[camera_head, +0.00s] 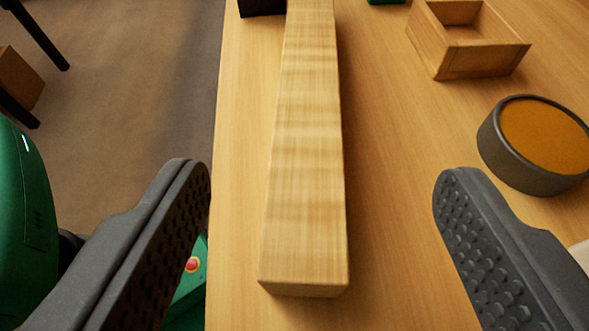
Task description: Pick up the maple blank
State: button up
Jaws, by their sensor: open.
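The maple blank (307,170) is a long, pale wooden bar with wavy grain. It lies lengthwise on the wooden bench, its near end at the lower middle and its far end running out of the top of the view. My gripper (322,185) is open and empty. Its left finger is left of the blank, over the bench's left edge. Its right finger is right of the blank, over the bench top. Neither finger appears to touch the blank.
The bench (400,220) has its left edge close beside the blank, with floor beyond. A small open wooden box (487,60) and a round dark tin with orange contents (540,140) stand on the right. A dark object (261,7) sits by the blank's far left side.

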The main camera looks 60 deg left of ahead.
send_near(306, 98)
jog(key=x, duration=0.4)
jog(key=shift+w+r, duration=0.2)
jog(key=shift+r, duration=0.05)
jog(key=shift+f+b+x, duration=0.25)
jog(key=shift+b+x, duration=0.25)
jog(key=shift+x, duration=2.15)
jog(key=shift+s, duration=0.2)
jog(key=c, duration=1.4)
